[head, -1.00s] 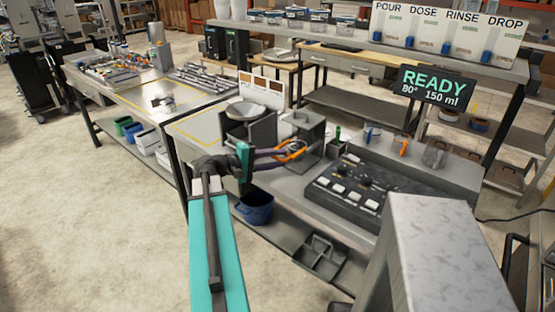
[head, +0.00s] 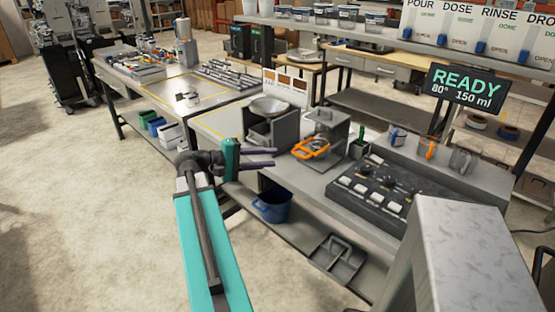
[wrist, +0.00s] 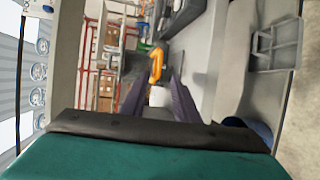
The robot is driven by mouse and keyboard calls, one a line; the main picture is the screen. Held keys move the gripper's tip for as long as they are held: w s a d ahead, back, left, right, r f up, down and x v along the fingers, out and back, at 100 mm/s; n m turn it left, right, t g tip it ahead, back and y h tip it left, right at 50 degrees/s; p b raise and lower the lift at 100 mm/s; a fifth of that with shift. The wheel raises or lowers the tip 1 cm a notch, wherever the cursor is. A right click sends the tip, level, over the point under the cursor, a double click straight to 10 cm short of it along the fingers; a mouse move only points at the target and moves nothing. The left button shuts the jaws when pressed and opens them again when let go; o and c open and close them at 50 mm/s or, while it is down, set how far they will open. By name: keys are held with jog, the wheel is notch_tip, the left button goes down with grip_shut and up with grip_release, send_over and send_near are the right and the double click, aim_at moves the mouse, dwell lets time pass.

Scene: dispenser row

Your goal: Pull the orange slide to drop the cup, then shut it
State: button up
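An orange loop-shaped slide (head: 310,148) sits at the front of a grey box-like dispenser (head: 328,128) on the bench. It also shows in the wrist view (wrist: 156,66), ahead of the fingertips and roughly between them. My gripper (head: 274,157) is left of the slide, apart from it, with its two dark purple fingers spread and nothing between them. The wrist view shows the same open gap (wrist: 158,97). I cannot make out a cup inside the dispenser.
A grey stand with a metal bowl (head: 268,106) stands left of the dispenser. A dark control panel (head: 375,185) lies to the right. Small containers (head: 460,161) stand behind it. A blue bucket (head: 273,206) and a grey tray (head: 337,260) sit below. A sign (head: 467,88) reads READY.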

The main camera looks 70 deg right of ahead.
jog(key=shift+v, duration=1)
dwell(0.5)
